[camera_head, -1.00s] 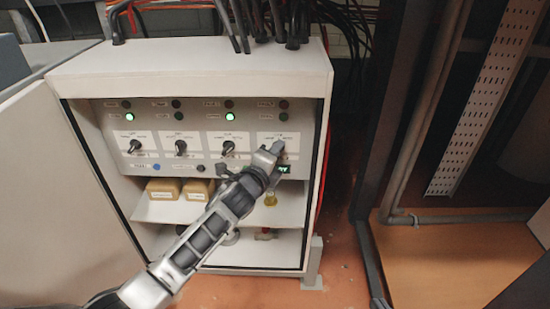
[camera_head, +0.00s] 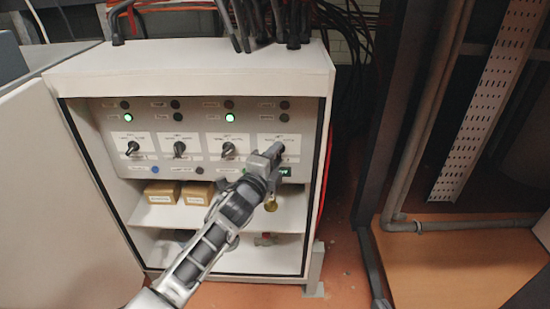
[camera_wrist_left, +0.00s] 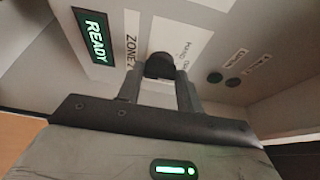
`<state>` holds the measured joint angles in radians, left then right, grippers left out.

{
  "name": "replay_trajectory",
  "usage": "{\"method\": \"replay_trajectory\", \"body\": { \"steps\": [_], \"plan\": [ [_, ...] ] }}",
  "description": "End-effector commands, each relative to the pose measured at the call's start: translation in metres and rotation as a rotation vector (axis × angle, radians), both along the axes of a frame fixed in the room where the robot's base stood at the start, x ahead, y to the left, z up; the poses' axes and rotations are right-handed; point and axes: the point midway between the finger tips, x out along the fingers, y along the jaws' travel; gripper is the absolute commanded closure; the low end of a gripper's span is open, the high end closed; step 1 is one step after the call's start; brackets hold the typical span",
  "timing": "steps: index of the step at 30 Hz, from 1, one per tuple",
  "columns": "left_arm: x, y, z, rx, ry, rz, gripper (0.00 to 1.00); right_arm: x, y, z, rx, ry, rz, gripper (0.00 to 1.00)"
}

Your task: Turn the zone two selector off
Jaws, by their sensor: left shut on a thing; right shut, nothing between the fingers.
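The white control cabinet (camera_head: 62,84) has a row of black selector knobs on its panel. My left gripper (camera_head: 276,152) is at the rightmost selector, in front of its white label plate (camera_head: 279,140). In the left wrist view, my left gripper (camera_wrist_left: 159,88) has a finger on each side of a black selector knob (camera_wrist_left: 159,66) and is shut on it. A label beside the knob reads "ZONE" (camera_wrist_left: 132,43); the character after it is partly hidden by a finger. The knob's exact angle is hard to tell. My right gripper is not in view.
A lit green "READY" display (camera_wrist_left: 92,35) sits beside the label. Two green lamps (camera_head: 129,118) (camera_head: 230,118) glow at the left and middle; the lamps above the rightmost selector are dark. Boxes (camera_head: 162,192) stand on the shelf below. The open door (camera_head: 55,190) fills the left.

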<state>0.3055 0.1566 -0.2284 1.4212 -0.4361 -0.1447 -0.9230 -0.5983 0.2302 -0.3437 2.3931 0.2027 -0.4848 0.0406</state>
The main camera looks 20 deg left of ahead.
Motion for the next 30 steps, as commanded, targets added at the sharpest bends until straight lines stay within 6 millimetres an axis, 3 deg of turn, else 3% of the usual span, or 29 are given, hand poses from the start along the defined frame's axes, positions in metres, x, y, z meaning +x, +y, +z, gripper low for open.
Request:
{"method": "replay_trajectory", "body": {
  "steps": [1, 2, 4, 13, 17, 23, 30],
  "plan": [
    [-0.001, 0.0, -0.001, -0.001, 0.003, 0.0, 0.86, 0.001, 0.0, 0.001, 0.0, -0.004, -0.002, 1.0],
    [-0.001, 0.0, -0.001, -0.001, 0.003, 0.0, 0.61, 0.002, 0.0, 0.002, 0.0, -0.005, -0.002, 1.0],
    [-0.001, 0.0, -0.001, -0.001, 0.003, 0.0, 0.42, 0.002, 0.0, 0.003, 0.0, -0.008, -0.002, 1.0],
    [-0.001, 0.0, -0.001, 0.0, 0.002, 0.0, 0.42, 0.003, -0.001, 0.003, -0.001, -0.009, -0.003, 1.0],
    [-0.011, 0.001, 0.0, 0.0, 0.003, 0.0, 0.42, 0.003, -0.001, 0.007, -0.011, -0.011, -0.004, 1.0],
    [-0.052, 0.005, 0.001, 0.0, 0.006, -0.001, 0.42, -0.001, -0.004, 0.005, -0.05, 0.022, -0.002, 1.0],
    [-0.11, 0.012, 0.001, 0.0, 0.005, 0.0, 0.42, -0.004, -0.009, -0.018, -0.095, 0.117, -0.006, 1.0]
  ]
}}
